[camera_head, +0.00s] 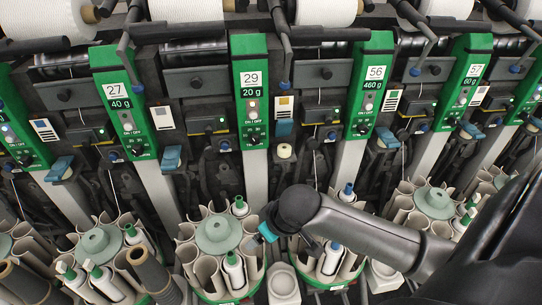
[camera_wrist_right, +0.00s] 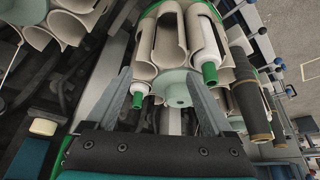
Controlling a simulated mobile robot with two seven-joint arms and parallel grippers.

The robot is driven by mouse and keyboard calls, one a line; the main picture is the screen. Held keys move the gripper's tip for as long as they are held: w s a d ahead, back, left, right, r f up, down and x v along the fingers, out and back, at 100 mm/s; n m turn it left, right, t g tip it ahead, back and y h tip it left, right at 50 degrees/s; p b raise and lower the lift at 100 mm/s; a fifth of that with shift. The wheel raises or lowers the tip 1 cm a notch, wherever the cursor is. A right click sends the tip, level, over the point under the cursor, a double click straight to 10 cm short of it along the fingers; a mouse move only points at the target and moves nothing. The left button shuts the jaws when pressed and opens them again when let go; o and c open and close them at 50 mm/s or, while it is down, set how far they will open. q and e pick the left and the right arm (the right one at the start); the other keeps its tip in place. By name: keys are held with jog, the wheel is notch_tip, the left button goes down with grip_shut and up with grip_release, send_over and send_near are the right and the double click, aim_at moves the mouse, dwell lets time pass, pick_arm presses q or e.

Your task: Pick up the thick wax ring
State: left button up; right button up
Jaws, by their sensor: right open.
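A small cream ring (camera_head: 285,151) sits on the front of the winder, just right of the unit 29 column; it is likely the wax ring, but I cannot judge its thickness. A similar cream piece (camera_wrist_right: 43,126) shows at the left of the right wrist view, outside the fingers. My right gripper (camera_head: 263,234) is below the ring, by the bobbin magazine under unit 29. In the wrist view its two fingers (camera_wrist_right: 160,78) are apart, with the magazine's green-grey hub and tubes beyond; I see nothing held. My left gripper is not in view.
Round magazines with beige tubes and bobbins stand along the front, such as the one with a grey-green hub (camera_head: 218,233). A square beige holder (camera_head: 283,284) stands between two magazines. Green unit panels (camera_head: 251,90) and dark levers crowd the machine's face.

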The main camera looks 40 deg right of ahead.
jog(key=w+d+r+m+h, duration=0.1)
jog(key=w+d+r+m, duration=0.1)
jog(key=w+d+r, duration=0.65)
jog(key=m+t+h, duration=0.1)
jog(key=m+h, duration=0.1)
jog(key=m, duration=0.1)
send_near(285, 148)
jog(key=shift+b+x, duration=0.65)
jog(key=shift+x, duration=3.8)
jog(key=shift+c, duration=0.3)
grip_shut()
